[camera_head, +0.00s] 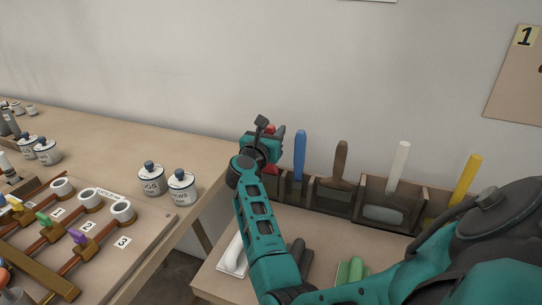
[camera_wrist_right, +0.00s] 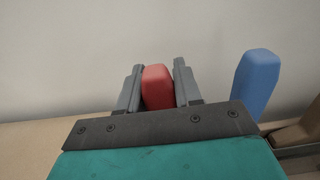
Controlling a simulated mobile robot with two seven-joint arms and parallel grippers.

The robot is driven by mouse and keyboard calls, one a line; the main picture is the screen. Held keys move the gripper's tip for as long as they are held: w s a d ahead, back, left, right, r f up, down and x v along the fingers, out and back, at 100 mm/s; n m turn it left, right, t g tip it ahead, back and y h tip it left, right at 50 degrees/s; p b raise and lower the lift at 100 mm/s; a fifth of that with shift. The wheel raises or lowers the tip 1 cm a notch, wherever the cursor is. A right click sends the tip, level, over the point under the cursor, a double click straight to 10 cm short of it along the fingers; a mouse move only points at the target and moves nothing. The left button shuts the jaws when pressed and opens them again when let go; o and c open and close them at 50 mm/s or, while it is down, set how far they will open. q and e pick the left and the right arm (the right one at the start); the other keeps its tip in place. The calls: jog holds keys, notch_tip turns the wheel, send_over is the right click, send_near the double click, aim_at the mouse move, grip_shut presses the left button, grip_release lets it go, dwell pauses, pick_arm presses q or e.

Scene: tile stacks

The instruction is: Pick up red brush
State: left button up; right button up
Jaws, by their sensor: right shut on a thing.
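The red brush shows as a red handle end (camera_wrist_right: 158,88) in the right wrist view, between the two grey fingers of my right gripper (camera_wrist_right: 159,86). The fingers are shut on it. In the head view a small part of the red brush (camera_head: 271,169) shows beside my right gripper (camera_head: 272,135), at the left end of the row of holders. The gripper and arm hide the rest of it, so I cannot tell whether it still sits in its holder. My left gripper is not in view.
Blue (camera_head: 300,152), brown (camera_head: 341,160), white (camera_head: 398,168) and yellow (camera_head: 467,182) tools stand in dark holders to the right, against the wall. The blue handle (camera_wrist_right: 257,82) is close beside the gripper. A table with white jars (camera_head: 151,180) stands left.

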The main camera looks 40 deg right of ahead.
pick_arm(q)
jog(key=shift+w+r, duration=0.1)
pick_arm(e)
jog(key=shift+r, duration=0.1)
jog(key=shift+r, duration=0.55)
pick_arm(q)
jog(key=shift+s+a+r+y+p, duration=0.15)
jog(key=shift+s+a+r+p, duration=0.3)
jog(key=shift+p, duration=0.95)
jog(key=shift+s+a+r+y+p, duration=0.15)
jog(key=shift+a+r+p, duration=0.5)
jog(key=shift+p, duration=0.7)
pick_arm(e)
notch_tip(320, 180, up, 19)
jog(key=shift+f, duration=0.15)
